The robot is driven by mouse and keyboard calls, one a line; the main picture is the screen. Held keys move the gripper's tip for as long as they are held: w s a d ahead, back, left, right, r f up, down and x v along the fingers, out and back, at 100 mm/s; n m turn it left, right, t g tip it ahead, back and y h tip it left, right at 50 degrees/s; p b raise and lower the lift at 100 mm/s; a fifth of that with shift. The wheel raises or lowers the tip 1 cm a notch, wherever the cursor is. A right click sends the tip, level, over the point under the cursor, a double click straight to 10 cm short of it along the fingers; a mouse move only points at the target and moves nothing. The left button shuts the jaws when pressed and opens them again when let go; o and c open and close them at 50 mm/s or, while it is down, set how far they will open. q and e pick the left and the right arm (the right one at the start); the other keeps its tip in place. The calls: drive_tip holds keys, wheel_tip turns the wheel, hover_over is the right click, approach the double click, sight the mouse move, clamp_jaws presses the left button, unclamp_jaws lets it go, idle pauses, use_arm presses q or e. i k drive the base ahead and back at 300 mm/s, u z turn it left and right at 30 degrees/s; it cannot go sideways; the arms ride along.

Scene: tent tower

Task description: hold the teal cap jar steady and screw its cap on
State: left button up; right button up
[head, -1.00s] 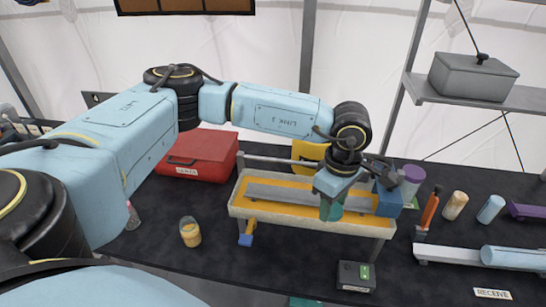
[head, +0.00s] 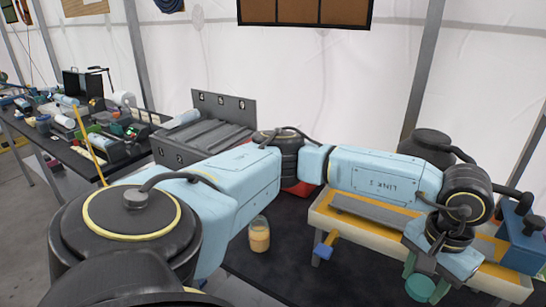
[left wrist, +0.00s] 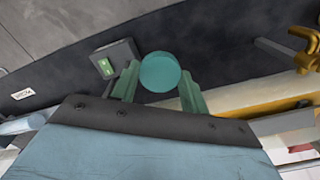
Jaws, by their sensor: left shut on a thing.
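My left gripper (left wrist: 160,88) has green fingers and is shut on a round teal cap (left wrist: 160,72), seen face-on in the left wrist view. In the head view the cap (head: 420,288) shows below the wrist, at the front side of the wooden-framed tray. An open-looking glass jar (head: 259,236) with orange-yellow contents stands upright on the dark table, left of the tray and apart from my left gripper. I cannot tell whether a jar is under the held cap. My right gripper is not in view.
The tray (head: 372,245) has a blue-tipped clamp handle (head: 322,251) at its left end. A small dark box with a green panel (left wrist: 115,60) lies near the gripper. A grey numbered rack (head: 205,130) and a cluttered side table (head: 60,150) stand left. Bare tabletop surrounds the jar.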

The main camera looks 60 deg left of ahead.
sight(258, 229)
drive_tip(key=u, duration=0.6)
drive_tip(key=k, duration=1.35)
drive_tip(key=u, duration=1.35)
drive_tip(key=i, duration=1.85)
drive_tip(key=z, duration=0.9)
